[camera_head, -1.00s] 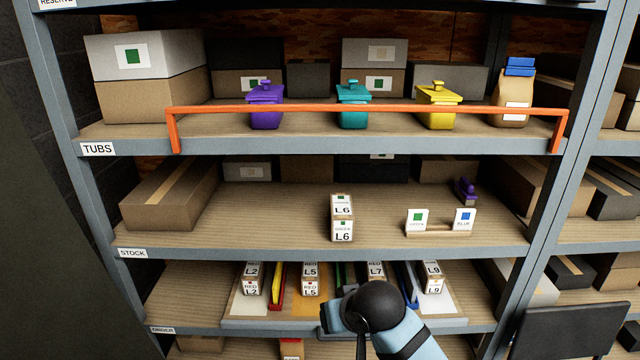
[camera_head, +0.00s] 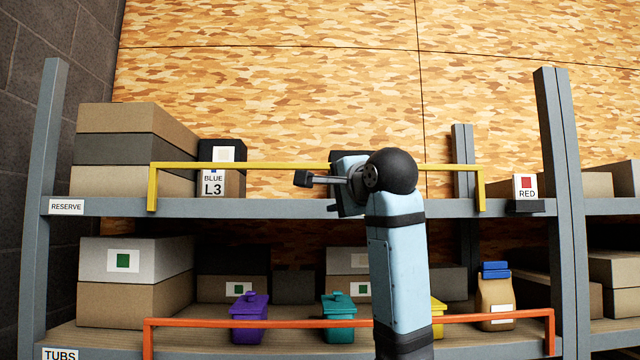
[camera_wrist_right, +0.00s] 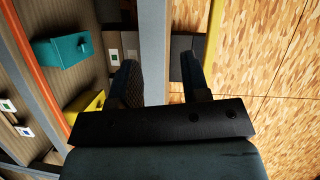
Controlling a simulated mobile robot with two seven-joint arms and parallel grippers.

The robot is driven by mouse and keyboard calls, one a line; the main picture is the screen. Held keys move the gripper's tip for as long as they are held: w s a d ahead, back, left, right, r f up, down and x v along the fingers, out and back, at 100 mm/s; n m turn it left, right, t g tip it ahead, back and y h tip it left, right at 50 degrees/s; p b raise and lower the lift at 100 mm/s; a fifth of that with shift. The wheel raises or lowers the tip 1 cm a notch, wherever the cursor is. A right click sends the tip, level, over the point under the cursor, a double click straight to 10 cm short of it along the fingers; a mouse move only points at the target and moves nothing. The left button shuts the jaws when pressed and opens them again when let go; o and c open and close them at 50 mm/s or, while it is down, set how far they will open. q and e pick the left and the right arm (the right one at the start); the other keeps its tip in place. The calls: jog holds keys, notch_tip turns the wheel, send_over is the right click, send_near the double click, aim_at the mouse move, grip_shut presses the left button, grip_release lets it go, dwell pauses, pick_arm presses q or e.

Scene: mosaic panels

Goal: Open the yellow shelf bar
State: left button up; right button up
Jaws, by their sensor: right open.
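The yellow shelf bar (camera_head: 255,166) runs level across the front of the top shelf, with a short post down at each end. It also shows in the right wrist view (camera_wrist_right: 213,40), outside the fingers, on their right. My right gripper (camera_head: 318,180) is raised in front of the bar, near its middle, and hides part of it. In the right wrist view its two fingers (camera_wrist_right: 158,72) are spread apart, with the grey shelf edge seen beyond the gap. I see no contact with the bar. My left gripper is not in view.
Below, an orange bar (camera_head: 270,322) crosses the TUBS shelf, before purple (camera_head: 250,308) and teal (camera_head: 339,308) tubs. Wall above is clear.

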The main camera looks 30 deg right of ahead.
jog(key=m+t, duration=0.1)
jog(key=m, duration=0.1)
send_near(322, 166)
jog(key=s, duration=0.3)
jog(key=w+p, duration=0.1)
jog(key=w, duration=0.3)
jog(key=w+d+p, duration=0.1)
jog(key=w+p, duration=0.1)
jog(key=w, duration=0.2)
jog(key=w+p, duration=0.1)
jog(key=w, duration=0.3)
jog(key=shift+w+d+r+p, duration=0.15)
jog(key=shift+w+p, duration=0.1)
jog(key=shift+p, duration=0.15)
jog(key=shift+w+d, duration=0.1)
jog(key=shift+w, duration=0.55)
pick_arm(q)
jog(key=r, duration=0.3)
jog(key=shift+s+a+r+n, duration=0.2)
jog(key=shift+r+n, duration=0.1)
pick_arm(e)
jog(key=shift+c, duration=0.6)
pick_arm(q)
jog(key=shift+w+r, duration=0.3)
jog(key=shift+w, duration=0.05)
pick_arm(e)
grip_shut()
